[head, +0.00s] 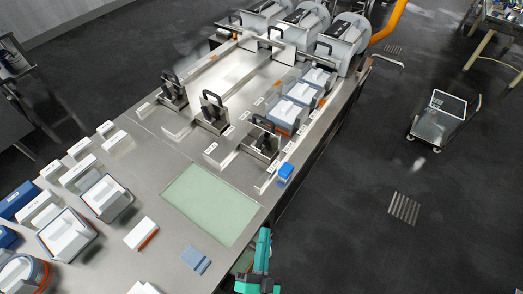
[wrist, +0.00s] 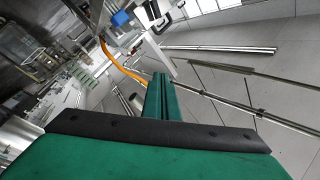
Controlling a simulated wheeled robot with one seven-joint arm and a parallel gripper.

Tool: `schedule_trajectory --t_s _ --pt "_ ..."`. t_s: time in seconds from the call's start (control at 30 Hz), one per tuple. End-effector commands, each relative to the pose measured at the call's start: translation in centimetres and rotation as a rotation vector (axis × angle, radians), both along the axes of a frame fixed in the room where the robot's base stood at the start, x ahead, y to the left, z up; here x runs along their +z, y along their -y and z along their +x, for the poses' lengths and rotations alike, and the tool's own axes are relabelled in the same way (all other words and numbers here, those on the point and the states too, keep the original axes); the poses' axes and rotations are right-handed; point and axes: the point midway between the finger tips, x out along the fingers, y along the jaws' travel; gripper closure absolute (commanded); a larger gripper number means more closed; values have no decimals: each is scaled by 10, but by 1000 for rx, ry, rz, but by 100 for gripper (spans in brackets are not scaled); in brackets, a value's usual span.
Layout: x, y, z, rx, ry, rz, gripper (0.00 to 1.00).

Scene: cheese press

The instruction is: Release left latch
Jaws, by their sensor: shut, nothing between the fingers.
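Three metal latch blocks with black handles stand across the steel table in the head view: a left one (head: 173,92), a middle one (head: 213,112) and a right one (head: 262,142). The frames do not make clear which part the task calls the left latch. My green gripper (head: 264,233) is low in the head view, beside the table's right edge, well apart from the latches. Its fingers are shut and empty in the wrist view (wrist: 161,78). A black handle (wrist: 155,14) shows beyond the fingertips there.
A blue block (head: 286,172) stands near the table's right edge. A pale green mat (head: 212,203) lies in front of the latches. White-and-grey moulds (head: 290,112) line the right lane. Several boxes and moulds crowd the left. Open floor (head: 350,215) lies to the right.

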Motion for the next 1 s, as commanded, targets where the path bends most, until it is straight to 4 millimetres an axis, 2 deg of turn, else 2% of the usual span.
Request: schedule_trajectory --t_s 0.03,0.37,0.53,0.7,0.83,1.0 --pt "-1 -1 17 -7 32 60 100" --pt "-19 -4 117 -86 178 488 100" --pt "-29 -15 171 -137 219 705 100" --pt "-39 -34 221 -189 234 903 100" --pt "-44 -49 249 -225 231 1018 100" --pt "-48 -62 268 -254 223 1098 100"
